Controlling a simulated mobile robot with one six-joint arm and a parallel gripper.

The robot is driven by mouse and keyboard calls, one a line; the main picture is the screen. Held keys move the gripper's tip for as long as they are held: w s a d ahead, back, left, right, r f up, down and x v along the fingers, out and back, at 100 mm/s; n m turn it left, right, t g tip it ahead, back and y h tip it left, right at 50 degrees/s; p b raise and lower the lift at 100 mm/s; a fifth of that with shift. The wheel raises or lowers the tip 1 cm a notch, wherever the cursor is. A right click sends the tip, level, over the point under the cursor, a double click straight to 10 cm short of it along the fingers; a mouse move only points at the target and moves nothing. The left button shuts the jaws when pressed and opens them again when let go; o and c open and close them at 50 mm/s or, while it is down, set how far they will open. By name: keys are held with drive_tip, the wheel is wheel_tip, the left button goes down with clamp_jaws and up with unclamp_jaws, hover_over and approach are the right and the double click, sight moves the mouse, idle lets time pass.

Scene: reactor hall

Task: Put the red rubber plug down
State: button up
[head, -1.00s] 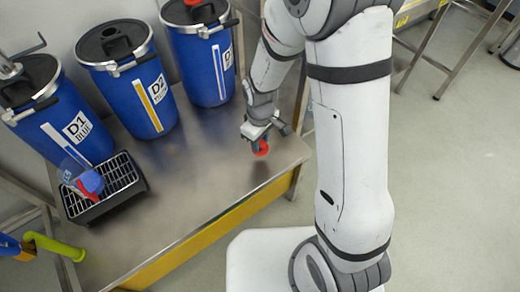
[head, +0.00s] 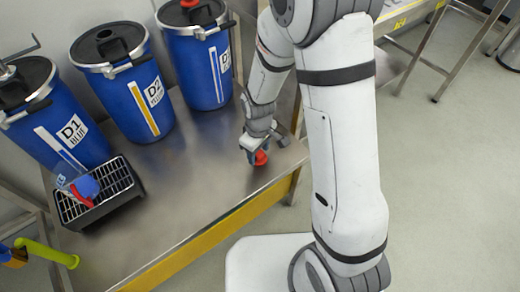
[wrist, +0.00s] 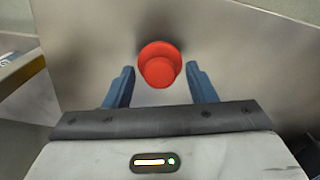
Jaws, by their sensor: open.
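The red rubber plug (head: 261,158) is at the right end of the steel bench (head: 205,165), below my gripper (head: 256,150). In the wrist view the plug (wrist: 159,66) appears upright on the metal surface, between and slightly beyond the blue fingertips. My gripper (wrist: 160,84) is open, with a clear gap on each side of the plug. The fingers partly cover the plug in the head view.
Three blue drums, D1 (head: 60,140), D2 (head: 125,85) and a third (head: 198,55), stand along the bench's back. A black rack (head: 110,207) with a blue and red item (head: 84,188) sits at left. The bench's middle is clear.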

sight(259, 153)
wheel_tip(259, 153, up, 12)
drive_tip(key=p, duration=0.5)
drive_tip(key=s+d+r+m+t, duration=0.1)
drive_tip(key=s+d+r+m, duration=0.8)
drive_tip(key=s+d+r, duration=0.3)
drive_tip(key=shift+d+r+m, duration=0.4)
drive_tip(key=shift+r, duration=0.2)
drive_tip(key=shift+t, duration=0.8)
drive_tip(key=w+p+v, duration=0.2)
drive_tip(key=p+v, duration=0.6)
drive_tip(key=v, duration=0.1)
drive_tip(key=w+r+p+v, duration=0.1)
drive_tip(key=w+p+v, duration=0.1)
drive_tip(key=p+v, duration=0.7)
drive_tip(key=w+p+v, duration=0.2)
drive_tip(key=p+v, duration=0.7)
drive_tip(key=v, duration=0.1)
drive_tip(key=shift+s+r, duration=0.15)
drive_tip(key=shift+r, duration=0.35)
drive_tip(key=shift+c, duration=0.3)
